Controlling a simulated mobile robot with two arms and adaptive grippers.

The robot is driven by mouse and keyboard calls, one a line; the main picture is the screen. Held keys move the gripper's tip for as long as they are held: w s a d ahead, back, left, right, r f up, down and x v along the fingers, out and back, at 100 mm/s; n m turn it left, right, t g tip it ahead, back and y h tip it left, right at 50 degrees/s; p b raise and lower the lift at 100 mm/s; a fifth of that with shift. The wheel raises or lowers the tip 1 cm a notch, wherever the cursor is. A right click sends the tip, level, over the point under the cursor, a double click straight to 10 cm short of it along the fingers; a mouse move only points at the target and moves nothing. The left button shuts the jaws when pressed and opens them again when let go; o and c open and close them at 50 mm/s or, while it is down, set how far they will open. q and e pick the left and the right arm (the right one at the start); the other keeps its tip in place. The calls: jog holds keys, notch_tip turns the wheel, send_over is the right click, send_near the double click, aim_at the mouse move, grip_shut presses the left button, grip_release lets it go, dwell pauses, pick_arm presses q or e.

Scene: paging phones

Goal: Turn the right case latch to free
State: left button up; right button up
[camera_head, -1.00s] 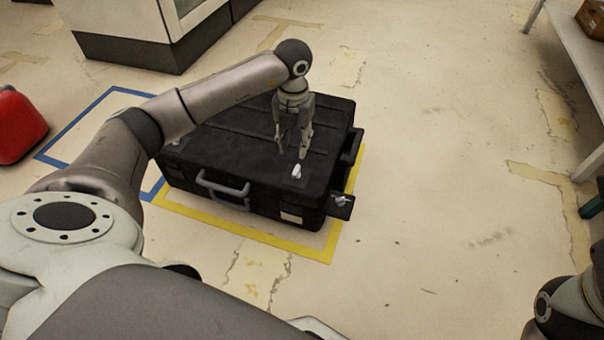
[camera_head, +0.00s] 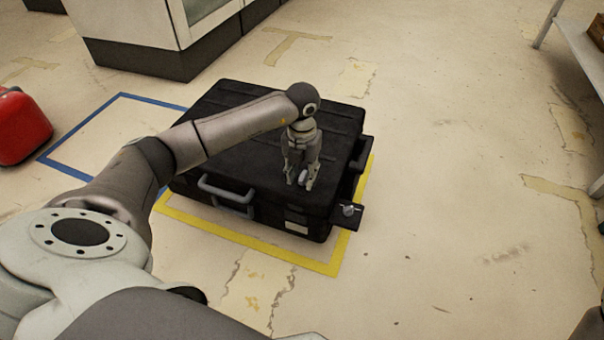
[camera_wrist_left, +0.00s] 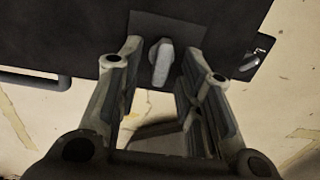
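The black case (camera_head: 232,150) lies flat on the floor. The right case latch is a pale knob (camera_head: 303,177) on its top near the front right corner; it also shows in the left wrist view (camera_wrist_left: 161,65), standing on a dark plate. My left gripper (camera_head: 302,184) is over that corner, pointing down. In the left wrist view its two fingers (camera_wrist_left: 161,58) are open on either side of the latch, with a narrow gap showing on both sides. My right gripper is out of view.
A grey handle (camera_head: 225,190) is on the case's front. A small side tab (camera_head: 348,213) with a metal piece sticks out at the right. Yellow and blue floor tape surrounds the area. A red container (camera_head: 20,128) is at left.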

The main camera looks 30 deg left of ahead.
pick_arm(q)
grip_shut()
